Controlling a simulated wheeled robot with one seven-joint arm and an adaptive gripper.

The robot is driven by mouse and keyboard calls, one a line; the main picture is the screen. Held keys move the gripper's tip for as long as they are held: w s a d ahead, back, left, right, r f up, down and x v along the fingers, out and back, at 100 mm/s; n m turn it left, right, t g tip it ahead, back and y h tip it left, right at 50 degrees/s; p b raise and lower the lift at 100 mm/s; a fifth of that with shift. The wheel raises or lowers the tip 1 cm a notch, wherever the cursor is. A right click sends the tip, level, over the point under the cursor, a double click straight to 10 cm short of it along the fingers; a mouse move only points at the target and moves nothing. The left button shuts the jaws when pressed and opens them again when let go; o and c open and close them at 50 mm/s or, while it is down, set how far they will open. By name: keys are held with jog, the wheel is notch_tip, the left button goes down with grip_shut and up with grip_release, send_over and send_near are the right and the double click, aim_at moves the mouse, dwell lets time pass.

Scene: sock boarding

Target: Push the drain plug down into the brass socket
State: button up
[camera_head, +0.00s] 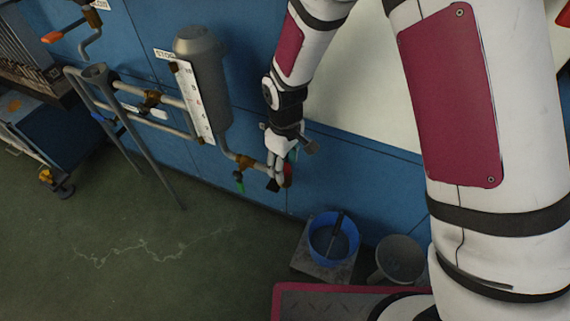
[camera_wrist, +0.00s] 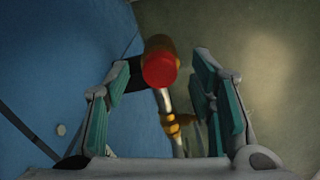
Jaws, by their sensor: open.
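The drain plug (camera_wrist: 160,69) is a red round piece in the wrist view, between my open fingers. The brass socket (camera_wrist: 158,43) shows as a brass-coloured rim just beyond it, at the end of the pipe. How deep the plug sits in it cannot be told. My gripper (camera_wrist: 163,80) is open, with a teal-padded finger on either side of the plug and a visible gap on the right. In the head view my gripper (camera_head: 281,172) is at the pipe's end, where a bit of red (camera_head: 288,171) shows; the fingers hide most of the socket.
A brass valve (camera_head: 243,162) with a green handle sits on the pipe just left of my gripper. A grey tank (camera_head: 205,75) with a scale stands on the blue wall. Below are a blue bucket (camera_head: 315,232) and a grey bin (camera_head: 401,260).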

aim_at(285, 167)
notch_tip(285, 167, up, 11)
dwell(0.3)
jog(key=shift+r, duration=0.1)
dwell(0.4)
